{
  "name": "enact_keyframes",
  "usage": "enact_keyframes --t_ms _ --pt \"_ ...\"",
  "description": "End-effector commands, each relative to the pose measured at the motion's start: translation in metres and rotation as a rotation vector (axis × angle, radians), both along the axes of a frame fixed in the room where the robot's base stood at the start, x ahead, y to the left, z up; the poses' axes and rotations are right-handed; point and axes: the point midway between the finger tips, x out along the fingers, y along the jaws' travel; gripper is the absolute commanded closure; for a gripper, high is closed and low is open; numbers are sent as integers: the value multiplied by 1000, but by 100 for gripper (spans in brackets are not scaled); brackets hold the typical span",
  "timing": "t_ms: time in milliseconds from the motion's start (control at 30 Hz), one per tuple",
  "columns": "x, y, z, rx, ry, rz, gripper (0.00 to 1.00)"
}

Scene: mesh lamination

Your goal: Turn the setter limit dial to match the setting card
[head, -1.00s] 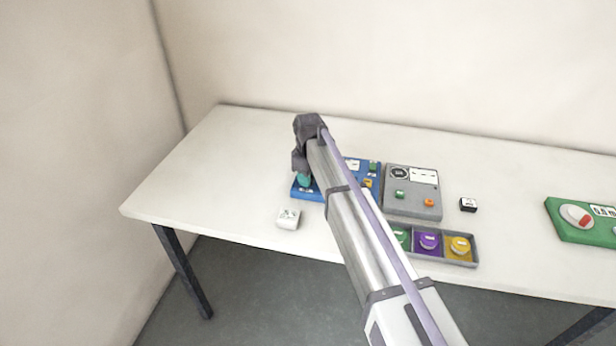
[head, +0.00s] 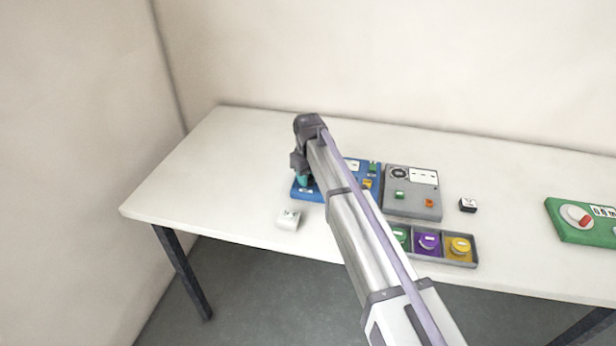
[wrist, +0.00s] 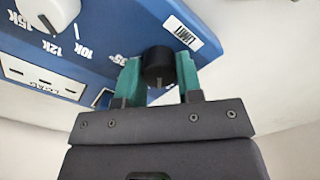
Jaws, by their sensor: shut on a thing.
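The blue panel (head: 312,195) lies on the table, mostly behind my arm in the head view. In the wrist view the blue panel (wrist: 110,55) fills the upper left. A black dial (wrist: 157,64) sits at its edge beside a label reading LIMIT (wrist: 180,31). My gripper (wrist: 157,80) has its teal fingers shut on this black dial, one on each side. In the head view my gripper (head: 303,180) is over the panel's left part. A white knob (wrist: 48,10) with marks 10K, 12K and 15K is farther left on the panel. I cannot make out a setting card for certain.
A grey panel (head: 412,208) with green and orange buttons is to the right. A tray (head: 474,264) holds green, purple and yellow pieces. A white block (head: 288,218), a black block (head: 467,205) and a green panel (head: 562,232) also lie on the table. The table's left part is clear.

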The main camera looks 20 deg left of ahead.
Motion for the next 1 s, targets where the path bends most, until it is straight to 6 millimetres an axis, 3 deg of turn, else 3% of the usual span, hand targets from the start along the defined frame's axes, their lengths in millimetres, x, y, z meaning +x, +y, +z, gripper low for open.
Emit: enact_keyframes --t_ms 1000 --pt "1 -2 0 0 0 -894 90"
